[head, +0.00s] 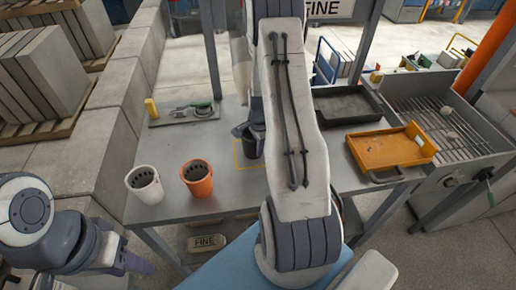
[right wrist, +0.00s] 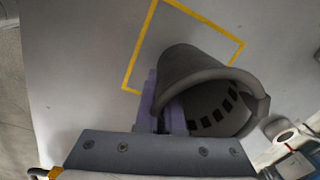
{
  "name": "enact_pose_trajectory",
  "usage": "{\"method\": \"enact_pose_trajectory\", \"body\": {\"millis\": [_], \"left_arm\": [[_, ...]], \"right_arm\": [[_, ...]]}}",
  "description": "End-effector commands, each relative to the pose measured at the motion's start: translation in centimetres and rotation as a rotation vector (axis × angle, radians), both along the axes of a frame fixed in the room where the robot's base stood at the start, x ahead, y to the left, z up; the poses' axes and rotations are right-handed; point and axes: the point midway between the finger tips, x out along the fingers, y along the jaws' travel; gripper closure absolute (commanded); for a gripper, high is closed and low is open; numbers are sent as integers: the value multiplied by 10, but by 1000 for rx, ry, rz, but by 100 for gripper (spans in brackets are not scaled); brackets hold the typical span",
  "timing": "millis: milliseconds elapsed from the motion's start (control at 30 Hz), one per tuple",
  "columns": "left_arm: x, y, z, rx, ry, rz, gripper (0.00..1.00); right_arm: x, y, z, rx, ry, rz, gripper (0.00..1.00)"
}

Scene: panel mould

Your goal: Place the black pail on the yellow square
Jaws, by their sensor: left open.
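The black pail (head: 256,146) is upright at the yellow square outline (head: 236,155) on the grey table, partly hidden by my right arm. In the right wrist view, the pail (right wrist: 195,66) has its open rim towards the camera and its base inside the yellow square (right wrist: 134,60). Whether the base touches the table is unclear. My right gripper (right wrist: 165,105) has its purple fingers close together at the pail's rim, with the wall between them. My left gripper (head: 134,263) is open and empty at the lower left, off the table.
A white pail (head: 146,186) and an orange pail (head: 197,180) stand left of the square. A tool tray (head: 184,114) lies behind. A black tray (head: 345,105) and an orange tray (head: 385,150) lie right. Table surface between pails and square is clear.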

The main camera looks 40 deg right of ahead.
Motion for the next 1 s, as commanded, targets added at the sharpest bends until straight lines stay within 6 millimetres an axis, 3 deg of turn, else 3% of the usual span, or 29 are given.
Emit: {"method": "enact_pose_trajectory", "body": {"millis": [33,67,500,1000], "left_arm": [[0,0,0,0,0,0,50],[0,0,0,0,0,0,50],[0,0,0,0,0,0,50],[0,0,-21,0,0,-1,50]], "right_arm": [[0,0,0,0,0,0,74],[0,0,0,0,0,0,67],[0,0,9,-1,-2,1,67],[-5,1,103,-3,-3,0,67]]}}
